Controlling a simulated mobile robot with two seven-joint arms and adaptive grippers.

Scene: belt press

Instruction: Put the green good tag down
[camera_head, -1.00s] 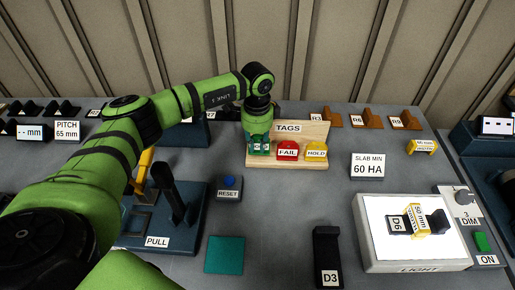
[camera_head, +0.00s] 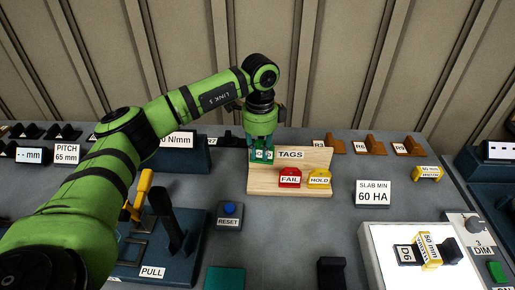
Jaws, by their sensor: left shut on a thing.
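My left gripper (camera_head: 261,151) is shut on the green good tag (camera_head: 262,156) and holds it in front of the upper left part of the wooden TAGS rack (camera_head: 318,158). The fingers partly hide the tag and its lettering. The tag appears above the rack's left end, where the bare base (camera_head: 261,184) shows. On the rack stand the red FAIL tag (camera_head: 289,178) and, to its right, the yellow HOLD tag (camera_head: 319,178). My right gripper is not in view.
A RESET button (camera_head: 229,213) and the PULL lever base (camera_head: 187,250) stand at front left. A teal square pad (camera_head: 225,279) lies at the front. A lit light box (camera_head: 385,265) is at front right, with a SLAB MIN sign (camera_head: 373,192) behind it.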

